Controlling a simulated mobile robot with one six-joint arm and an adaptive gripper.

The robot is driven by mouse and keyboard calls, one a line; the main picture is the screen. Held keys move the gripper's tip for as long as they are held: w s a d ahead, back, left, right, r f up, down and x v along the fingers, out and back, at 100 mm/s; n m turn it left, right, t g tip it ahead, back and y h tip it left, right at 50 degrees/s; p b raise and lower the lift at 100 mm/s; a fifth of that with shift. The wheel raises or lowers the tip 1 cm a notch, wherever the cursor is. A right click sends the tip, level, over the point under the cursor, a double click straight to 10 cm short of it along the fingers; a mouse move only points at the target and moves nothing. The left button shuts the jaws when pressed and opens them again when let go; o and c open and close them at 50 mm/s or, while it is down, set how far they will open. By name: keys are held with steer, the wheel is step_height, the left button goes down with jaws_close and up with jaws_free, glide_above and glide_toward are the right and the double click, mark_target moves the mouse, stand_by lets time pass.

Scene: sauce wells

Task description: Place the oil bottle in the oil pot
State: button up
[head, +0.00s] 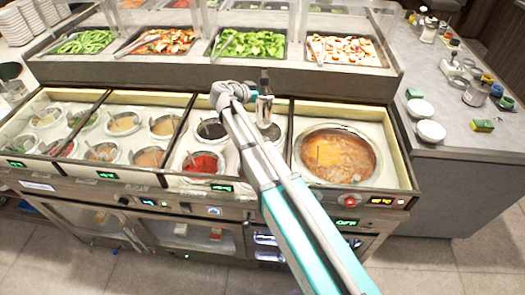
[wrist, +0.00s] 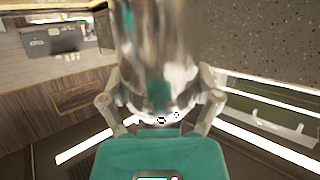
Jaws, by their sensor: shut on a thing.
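My gripper (head: 254,97) is shut on the oil bottle (head: 265,106), a clear, shiny bottle with a dark top. It is held upright above the third sauce well from the left. In the wrist view the bottle (wrist: 160,45) is large and blurred between the two fingers. Just below the bottle is a round pot (head: 270,132). Left of it in the same well are a pot of dark sauce (head: 211,130) and a pot of red sauce (head: 203,164). My arm hides part of this well. I cannot tell for sure which pot is the oil pot.
A large round pot of orange-brown soup (head: 336,155) is in the right well. Several sauce pots fill the left wells. Raised food trays (head: 249,46) stand behind. The side counter (head: 455,150) holds white bowls (head: 431,131), sponges and condiment containers.

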mark_target(258, 121)
steer(key=shift+f+b, duration=0.9)
steer(key=shift+f, duration=0.4)
step_height(258, 121, down, 6)
steer(key=b, duration=0.6)
steer(key=shift+f, duration=0.15)
steer(key=shift+f+b, duration=1.85)
steer(key=shift+b, duration=0.15)
steer(key=shift+f, duration=0.15)
steer(key=o, duration=1.1)
